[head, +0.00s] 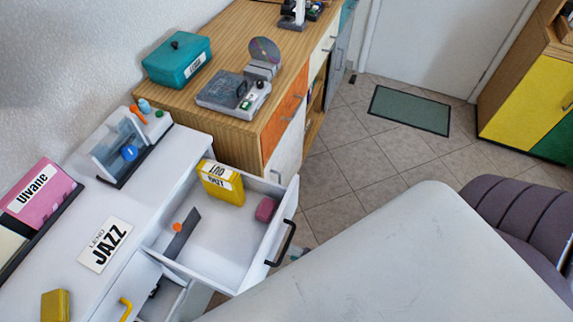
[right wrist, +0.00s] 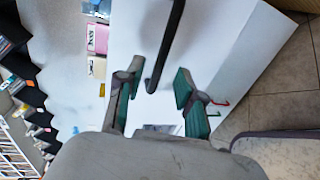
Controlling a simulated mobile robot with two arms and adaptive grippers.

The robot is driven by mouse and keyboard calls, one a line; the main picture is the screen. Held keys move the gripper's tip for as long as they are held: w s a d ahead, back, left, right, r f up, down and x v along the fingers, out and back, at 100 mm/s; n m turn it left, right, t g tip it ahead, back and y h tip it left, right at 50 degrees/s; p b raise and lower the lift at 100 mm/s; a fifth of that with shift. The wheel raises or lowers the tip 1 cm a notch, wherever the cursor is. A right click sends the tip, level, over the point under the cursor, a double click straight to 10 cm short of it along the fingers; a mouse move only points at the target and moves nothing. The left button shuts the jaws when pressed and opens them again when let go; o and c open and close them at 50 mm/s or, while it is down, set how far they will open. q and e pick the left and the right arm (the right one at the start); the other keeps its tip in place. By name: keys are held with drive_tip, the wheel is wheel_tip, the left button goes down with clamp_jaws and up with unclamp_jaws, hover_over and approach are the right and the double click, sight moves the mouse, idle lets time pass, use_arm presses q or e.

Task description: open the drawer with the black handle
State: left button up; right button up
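The white drawer (head: 215,245) with the black handle (head: 282,243) stands pulled out from the white cabinet, its inside in view. It holds a yellow labelled box (head: 221,184), a pink block (head: 266,209) and a dark strip with an orange spot. In the right wrist view, the black handle (right wrist: 166,45) runs down between the two teal-padded fingers. My right gripper (right wrist: 160,78) is open, its fingers apart with gaps beside the handle. In the head view, only a teal bit of it shows near the handle; my pale arm hides the rest. My left gripper is out of view.
A yellow handle (head: 126,309) marks another, slightly open compartment at the lower left. A wooden cabinet (head: 245,60) with a teal box (head: 177,60) stands behind. A purple seat (head: 520,215) is at the right. Tiled floor (head: 350,165) is free beyond my arm.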

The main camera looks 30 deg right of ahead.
drive_tip(key=v, duration=0.8)
